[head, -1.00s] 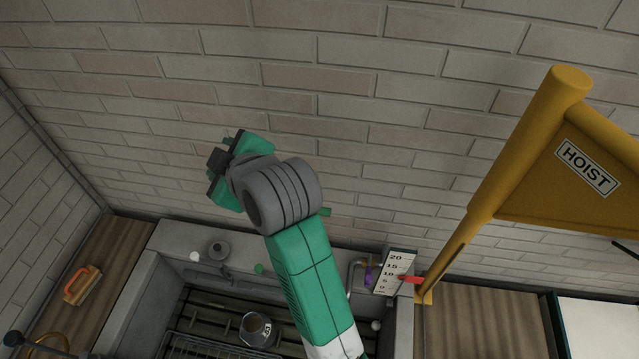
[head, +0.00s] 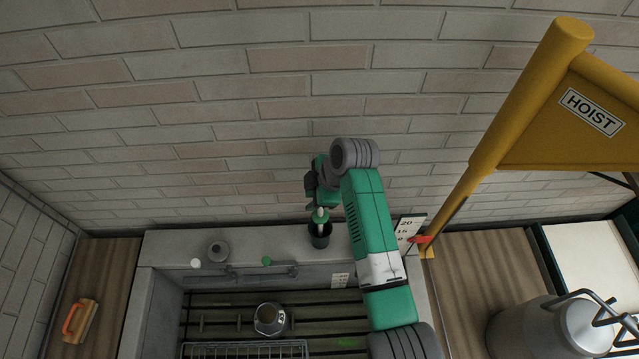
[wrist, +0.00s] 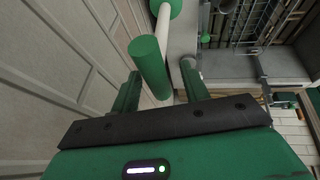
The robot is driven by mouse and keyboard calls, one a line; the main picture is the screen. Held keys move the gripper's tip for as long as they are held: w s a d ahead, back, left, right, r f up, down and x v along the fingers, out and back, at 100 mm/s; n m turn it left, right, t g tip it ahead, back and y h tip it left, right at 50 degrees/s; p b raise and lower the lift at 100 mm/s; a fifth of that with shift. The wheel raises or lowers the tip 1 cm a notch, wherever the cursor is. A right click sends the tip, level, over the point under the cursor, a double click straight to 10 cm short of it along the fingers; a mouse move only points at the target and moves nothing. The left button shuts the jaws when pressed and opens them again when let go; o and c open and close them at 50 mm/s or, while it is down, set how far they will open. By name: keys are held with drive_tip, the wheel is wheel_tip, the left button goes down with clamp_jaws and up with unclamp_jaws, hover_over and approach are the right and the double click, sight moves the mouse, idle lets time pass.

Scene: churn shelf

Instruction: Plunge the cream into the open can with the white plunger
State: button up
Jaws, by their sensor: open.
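My gripper (head: 318,190) is open above a dark cup (head: 320,236) on the back ledge of the trough. A green-handled tool with a pale shaft (head: 321,212) stands in the cup, under the gripper. In the wrist view, my gripper (wrist: 160,82) has its two fingers apart, with a green cylinder (wrist: 150,66) showing between or just beyond them; I cannot tell if they touch. A white rod (wrist: 163,24) shows past it. A small metal can (head: 269,320) with a dark open top stands in the trough.
A yellow hoist post (head: 505,125) rises at the right by a scale board (head: 409,228) with a red pointer. A large churn (head: 560,330) stands at lower right. A wire rack (head: 245,349) lies in the trough. An orange-handled brush (head: 80,320) lies on the left wooden counter.

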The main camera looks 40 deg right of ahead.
drive_tip(key=shift+x, duration=0.8)
